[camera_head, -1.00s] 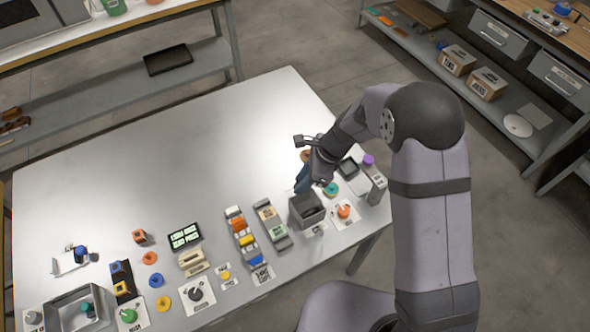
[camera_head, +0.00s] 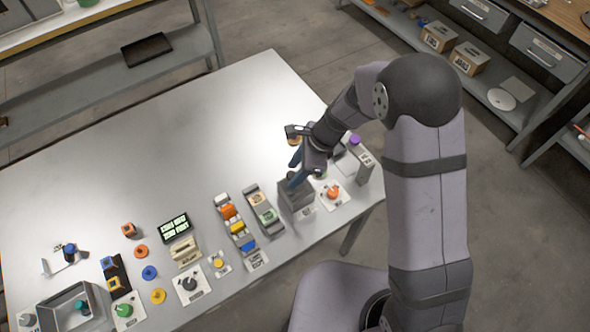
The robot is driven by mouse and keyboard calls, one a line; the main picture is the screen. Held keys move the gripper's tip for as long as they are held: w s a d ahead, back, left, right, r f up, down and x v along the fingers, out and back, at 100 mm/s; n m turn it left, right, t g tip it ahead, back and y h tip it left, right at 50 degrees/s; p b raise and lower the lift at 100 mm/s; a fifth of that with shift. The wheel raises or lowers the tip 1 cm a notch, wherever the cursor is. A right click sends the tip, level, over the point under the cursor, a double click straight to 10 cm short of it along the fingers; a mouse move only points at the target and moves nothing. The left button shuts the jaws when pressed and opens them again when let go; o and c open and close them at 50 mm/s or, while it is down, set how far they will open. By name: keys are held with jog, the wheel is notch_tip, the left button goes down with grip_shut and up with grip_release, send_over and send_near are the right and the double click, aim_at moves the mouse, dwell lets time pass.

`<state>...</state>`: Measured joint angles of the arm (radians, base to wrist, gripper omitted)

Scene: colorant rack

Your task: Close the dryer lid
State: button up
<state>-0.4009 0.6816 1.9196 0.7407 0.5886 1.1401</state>
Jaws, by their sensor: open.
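A small grey box (camera_head: 297,203), which looks like the dryer, stands near the right front of the metal table. Its lid cannot be made out clearly, because my gripper covers part of its top. My gripper (camera_head: 296,171) points down at the back and top of the box with its blue fingers. It is open, and I see nothing held in it. Whether a finger touches the box or lid cannot be told.
An orange knob on a white card (camera_head: 332,192) and a grey post with a purple top (camera_head: 361,160) stand right of the box.

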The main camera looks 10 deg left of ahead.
jog(key=b+v, duration=0.1)
jog(key=v, duration=0.6)
jog(key=shift+r, duration=0.15)
jog(key=shift+d, duration=0.15)
dwell(0.3)
jog(key=s+d+f+n+g+h, duration=0.2)
jog(key=s+d+f+n+h, duration=0.2)
jog(key=s+d+n, duration=1.05)
jog(key=w+d+r+n+t, duration=0.1)
jog(key=d+r+t, duration=0.1)
jog(key=d+r, duration=0.4)
jog(key=shift+d+r+t, duration=0.4)
jog(key=shift+d, duration=0.5)
